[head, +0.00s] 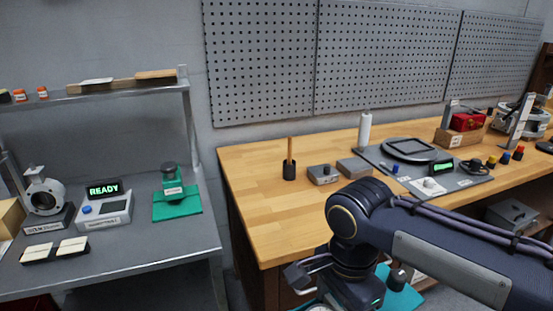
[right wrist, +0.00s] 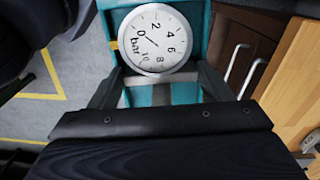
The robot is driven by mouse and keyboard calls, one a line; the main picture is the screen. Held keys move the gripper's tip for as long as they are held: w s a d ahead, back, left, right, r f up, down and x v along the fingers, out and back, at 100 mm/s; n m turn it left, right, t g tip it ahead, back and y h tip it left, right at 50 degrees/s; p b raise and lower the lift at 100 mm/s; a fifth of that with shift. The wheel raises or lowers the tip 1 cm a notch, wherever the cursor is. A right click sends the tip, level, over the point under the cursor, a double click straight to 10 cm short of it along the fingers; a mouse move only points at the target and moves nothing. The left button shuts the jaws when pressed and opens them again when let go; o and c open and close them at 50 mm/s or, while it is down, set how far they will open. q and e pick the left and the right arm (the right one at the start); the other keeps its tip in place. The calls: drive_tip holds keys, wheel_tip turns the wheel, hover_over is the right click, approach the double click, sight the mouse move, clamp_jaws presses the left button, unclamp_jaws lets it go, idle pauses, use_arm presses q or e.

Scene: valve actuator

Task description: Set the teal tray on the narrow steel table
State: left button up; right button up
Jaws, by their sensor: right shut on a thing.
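The teal tray (head: 405,299) shows at the bottom edge of the head view, low in front of the wooden bench, mostly hidden by my right arm. In the right wrist view the tray (right wrist: 197,18) carries a round white pressure gauge (right wrist: 155,40). My right gripper (right wrist: 160,90) is shut on the tray; its exact grip is partly hidden behind the dark gripper body. The narrow steel table (head: 150,250) stands at the left in the head view, apart from the tray. My left gripper is in neither view.
The steel table holds a green device on a green base (head: 177,208), a box with a READY display (head: 105,210), a grey valve (head: 46,195) and cream blocks (head: 55,250). Its front right top is bare. The wooden bench (head: 255,215) stands to its right, beyond a gap.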

drive_tip(key=w+d+f+n+p, duration=0.1)
drive_tip(key=w+d+f+n, duration=0.2)
drive_tip(key=f, duration=0.4)
drive_tip(key=w+d+f+n+p, duration=0.1)
drive_tip(key=w+d+f+n, duration=0.2)
drive_tip(key=w+f+n, duration=0.2)
drive_tip(key=w+d+f+n, duration=0.3)
drive_tip(key=w+f+n, duration=0.1)
drive_tip(key=f, duration=0.6)
drive_tip(key=shift+d+p, duration=0.35)
drive_tip(key=shift+p, duration=0.05)
